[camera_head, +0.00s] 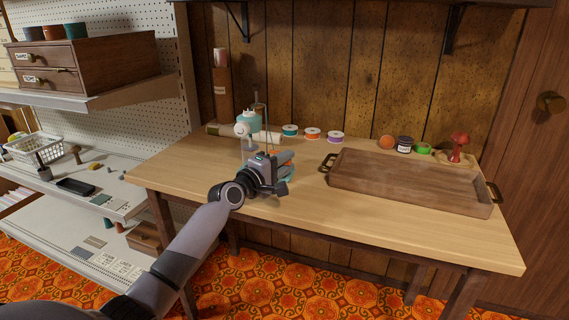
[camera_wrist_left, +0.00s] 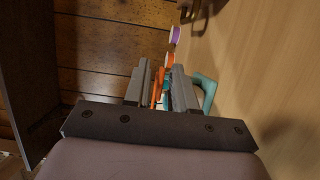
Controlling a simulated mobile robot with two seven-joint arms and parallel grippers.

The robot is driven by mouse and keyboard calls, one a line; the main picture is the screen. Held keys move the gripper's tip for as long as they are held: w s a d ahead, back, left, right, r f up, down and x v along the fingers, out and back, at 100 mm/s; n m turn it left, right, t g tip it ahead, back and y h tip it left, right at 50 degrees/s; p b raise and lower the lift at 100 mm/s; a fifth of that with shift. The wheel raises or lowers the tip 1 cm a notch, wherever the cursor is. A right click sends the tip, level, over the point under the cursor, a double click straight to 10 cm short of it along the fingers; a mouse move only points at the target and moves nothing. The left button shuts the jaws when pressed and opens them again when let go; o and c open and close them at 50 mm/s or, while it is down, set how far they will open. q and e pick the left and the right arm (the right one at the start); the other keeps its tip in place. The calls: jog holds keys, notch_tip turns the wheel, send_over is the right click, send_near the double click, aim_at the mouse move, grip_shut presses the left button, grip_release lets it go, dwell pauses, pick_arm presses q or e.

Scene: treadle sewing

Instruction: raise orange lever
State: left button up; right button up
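A small teal and white sewing machine (camera_head: 246,122) stands on the table's left part, mostly hidden behind my left gripper (camera_head: 286,170). In the left wrist view, part of the teal machine (camera_wrist_left: 207,92) shows right of the fingers. My left gripper (camera_wrist_left: 160,88) has its two dark fingers apart. An upright orange piece, likely the orange lever (camera_wrist_left: 157,86), shows in the gap between them, near the left finger. I cannot tell if a finger touches it. In the head view, small orange bits show around the gripper. My right gripper is not in view.
Thread spools in teal, orange (camera_head: 312,133) and purple (camera_head: 335,137) stand behind the gripper. A wooden tray (camera_head: 410,188) fills the table's right half. Small jars and a red mushroom-shaped item (camera_head: 459,146) sit behind it. A shelf unit (camera_head: 110,100) stands left; the table's front left is clear.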

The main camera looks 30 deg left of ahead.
pick_arm(q)
grip_shut()
